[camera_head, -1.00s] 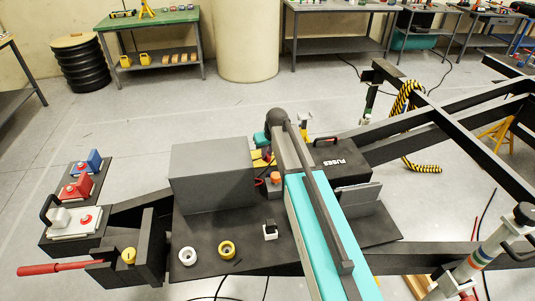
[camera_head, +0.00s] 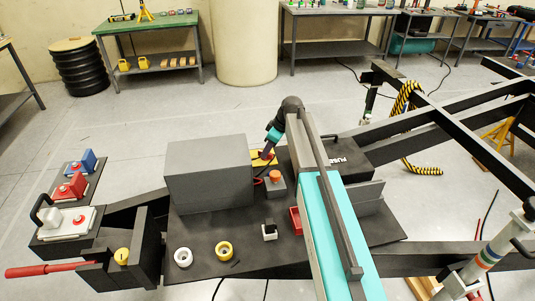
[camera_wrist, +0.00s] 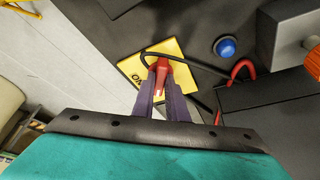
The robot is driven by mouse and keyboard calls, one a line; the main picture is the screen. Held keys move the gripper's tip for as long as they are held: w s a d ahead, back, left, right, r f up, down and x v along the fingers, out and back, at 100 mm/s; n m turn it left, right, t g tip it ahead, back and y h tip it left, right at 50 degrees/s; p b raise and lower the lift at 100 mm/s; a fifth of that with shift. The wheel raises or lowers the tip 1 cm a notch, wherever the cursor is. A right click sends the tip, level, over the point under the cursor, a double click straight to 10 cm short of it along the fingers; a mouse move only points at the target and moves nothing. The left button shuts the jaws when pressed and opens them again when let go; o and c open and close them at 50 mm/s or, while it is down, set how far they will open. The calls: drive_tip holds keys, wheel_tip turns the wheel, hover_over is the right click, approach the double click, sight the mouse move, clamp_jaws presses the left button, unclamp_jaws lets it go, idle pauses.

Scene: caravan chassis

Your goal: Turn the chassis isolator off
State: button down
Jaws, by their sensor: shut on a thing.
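The chassis isolator is a yellow plate (camera_wrist: 130,68) with dark lettering and a red handle (camera_wrist: 160,68) standing on it in the wrist view. In the head view its yellow plate (camera_head: 260,160) shows beside the grey box, partly hidden by my gripper. My gripper (camera_wrist: 161,80) has its purple fingers closed around the lower part of the red handle. In the head view my gripper (camera_head: 267,150) reaches down to the yellow plate. The handle is hidden there.
A blue button (camera_wrist: 225,47) is nearby. The large grey box (camera_head: 208,173), an orange-topped switch (camera_head: 275,178) and the black FUSES box (camera_head: 345,155) crowd it in the head view.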

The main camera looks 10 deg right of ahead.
drive_tip(key=n, duration=0.1)
drive_tip(key=n+g+b, duration=0.1)
drive_tip(key=n, duration=0.2)
drive_tip(key=shift+w+d+f+n+g+y+b, duration=0.1)
drive_tip(key=shift+w+n+g+y+b, duration=0.2)
drive_tip(key=shift+g, duration=0.1)
drive_tip(key=shift+n+g+b, duration=0.4)
drive_tip(key=shift+n+g, duration=0.1)
drive_tip(key=shift+n, duration=0.8)
drive_tip(key=shift+s, duration=0.1)
drive_tip(key=c, duration=1.8)
unclamp_jaws()
drive_tip(key=shift+o, duration=0.2)
drive_tip(key=b+v, duration=0.2)
drive_tip(key=v, duration=1.2)
